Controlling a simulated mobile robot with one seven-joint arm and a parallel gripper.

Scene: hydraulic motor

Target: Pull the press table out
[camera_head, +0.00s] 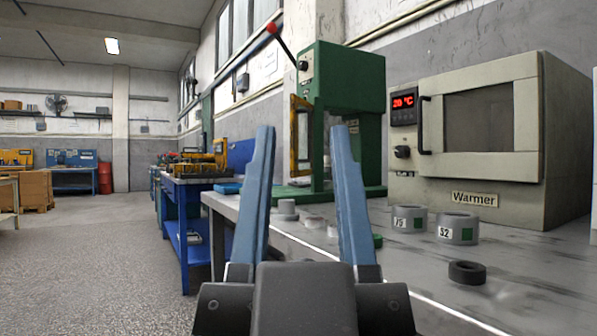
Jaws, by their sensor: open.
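A green press (343,85) stands on the grey workbench at the centre right, with a lever (283,45) ending in a red knob. A yellow-framed guard (301,125) is at its front left side. A green base (292,195) shows low down at the press's foot. I cannot clearly make out a separate press table; my right finger covers part of the press opening. My gripper (303,130) is open and empty, its two blue-grey fingers pointing forward and up. It appears in front of the press, apart from it.
The workbench (400,265) holds a warmer oven (480,140) reading 20 °C, two grey rings marked 75 (409,219) and 52 (458,229), and a small black ring (467,272). Several small parts lie before the press. A blue bench (185,215) stands beyond. The floor (90,265) at left is clear.

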